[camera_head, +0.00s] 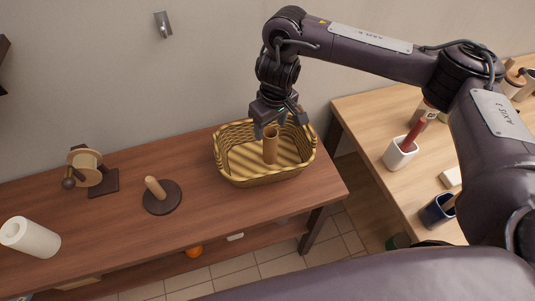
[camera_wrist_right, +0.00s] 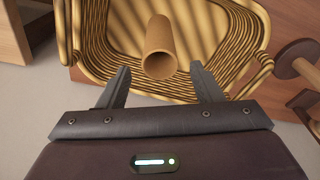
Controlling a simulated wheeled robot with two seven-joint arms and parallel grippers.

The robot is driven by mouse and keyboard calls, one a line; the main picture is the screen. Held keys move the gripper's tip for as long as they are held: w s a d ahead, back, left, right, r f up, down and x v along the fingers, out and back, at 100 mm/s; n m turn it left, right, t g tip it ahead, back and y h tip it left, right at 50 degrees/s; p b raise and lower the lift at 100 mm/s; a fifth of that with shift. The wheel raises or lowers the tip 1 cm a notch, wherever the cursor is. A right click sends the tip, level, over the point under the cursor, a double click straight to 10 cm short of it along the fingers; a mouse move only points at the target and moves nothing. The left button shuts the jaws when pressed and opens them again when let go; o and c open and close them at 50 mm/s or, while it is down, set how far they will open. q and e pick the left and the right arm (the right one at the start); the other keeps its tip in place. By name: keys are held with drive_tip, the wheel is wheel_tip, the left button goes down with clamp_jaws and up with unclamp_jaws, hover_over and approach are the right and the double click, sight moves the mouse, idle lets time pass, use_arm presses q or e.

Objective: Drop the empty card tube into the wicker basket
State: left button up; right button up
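The card tube (camera_head: 270,147) is a plain brown hollow cylinder. It is upright inside the outline of the wicker basket (camera_head: 264,179), and I cannot tell for sure whether its lower end touches the basket floor. My right gripper (camera_head: 271,124) is above the basket, just over the tube's top end. In the right wrist view its two fingers (camera_wrist_right: 160,82) are spread apart, with clear gaps on both sides of the tube (camera_wrist_right: 159,52), which lies beyond the fingertips. The basket (camera_wrist_right: 240,45) fills the background there. My left gripper is not in view.
A bare paper-roll stand (camera_head: 161,196) with a round dark base stands left of the basket. Farther left are a wooden spool stand (camera_head: 88,168) and a white paper roll (camera_head: 32,237). A lighter table (camera_head: 375,120) at right holds a white cup (camera_head: 400,153) and a blue cup (camera_head: 437,211).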

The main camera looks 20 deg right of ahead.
drive_tip(key=shift+r, duration=0.1)
wheel_tip(320, 180, up, 8)
drive_tip(key=p, duration=0.1)
drive_tip(key=shift+s+d+f, duration=0.15)
drive_tip(key=shift+s+f, duration=0.1)
drive_tip(key=shift+s, duration=0.2)
idle(0.4)
